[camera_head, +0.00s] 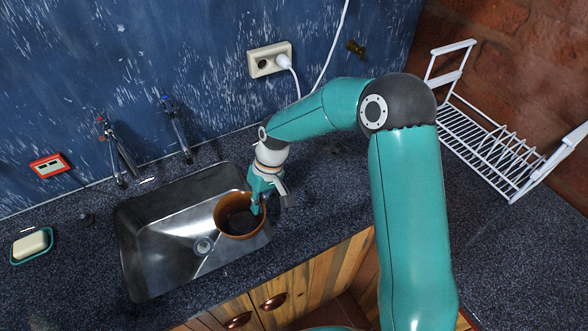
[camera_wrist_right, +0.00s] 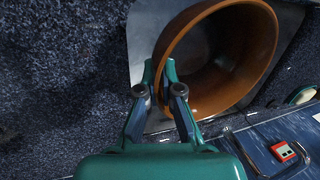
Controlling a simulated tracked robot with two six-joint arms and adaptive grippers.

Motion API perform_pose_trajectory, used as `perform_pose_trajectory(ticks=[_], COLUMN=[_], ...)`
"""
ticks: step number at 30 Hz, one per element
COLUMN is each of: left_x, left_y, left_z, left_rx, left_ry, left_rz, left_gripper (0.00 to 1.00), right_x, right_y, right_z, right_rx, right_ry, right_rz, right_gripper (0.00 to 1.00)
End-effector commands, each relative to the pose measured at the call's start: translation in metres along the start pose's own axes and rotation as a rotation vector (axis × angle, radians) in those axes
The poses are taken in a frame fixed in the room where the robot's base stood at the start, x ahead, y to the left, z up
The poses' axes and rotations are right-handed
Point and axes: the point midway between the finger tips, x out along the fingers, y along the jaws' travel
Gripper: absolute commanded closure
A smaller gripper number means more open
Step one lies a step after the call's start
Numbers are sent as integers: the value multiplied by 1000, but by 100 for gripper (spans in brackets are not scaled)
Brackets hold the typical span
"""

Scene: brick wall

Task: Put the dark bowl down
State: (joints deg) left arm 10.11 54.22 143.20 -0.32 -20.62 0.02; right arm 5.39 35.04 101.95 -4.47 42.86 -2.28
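The dark bowl (camera_head: 222,226) is brown outside with a dark inside. In the head view it is over the right end of the metal sink, tilted a little; its height above the sink floor is hard to tell. My right gripper (camera_head: 257,205) reaches down at the bowl's right rim. In the right wrist view the bowl (camera_wrist_right: 262,50) opens toward the camera, and the two fingertips (camera_wrist_right: 160,76) sit on either side of its rim, pinching it. My left gripper is not in view.
The sink (camera_head: 150,240) has free room left of the bowl, with its drain (camera_head: 203,246) visible. Taps (camera_head: 118,150) stand behind it. A soap dish (camera_head: 32,245) lies at far left. A white dish rack (camera_head: 490,150) stands right on the dark counter (camera_head: 510,250).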

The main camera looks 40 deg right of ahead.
Motion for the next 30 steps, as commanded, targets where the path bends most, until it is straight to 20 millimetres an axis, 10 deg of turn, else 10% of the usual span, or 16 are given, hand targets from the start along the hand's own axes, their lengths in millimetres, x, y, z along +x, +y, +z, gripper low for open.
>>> perform_pose_trajectory(ticks=[14, 21, 30], left_x=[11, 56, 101], left_y=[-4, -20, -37], left_z=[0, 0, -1], left_rx=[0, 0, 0], left_ry=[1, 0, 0], left_rz=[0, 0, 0], left_gripper=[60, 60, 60], right_x=[-12, -89, -192], right_y=[12, 71, 131], right_z=[-5, -6, 47], right_rx=[86, 549, 1194], right_ry=[33, 190, 388], right_rz=[-1, -11, -22], right_gripper=[100, 100, 100])
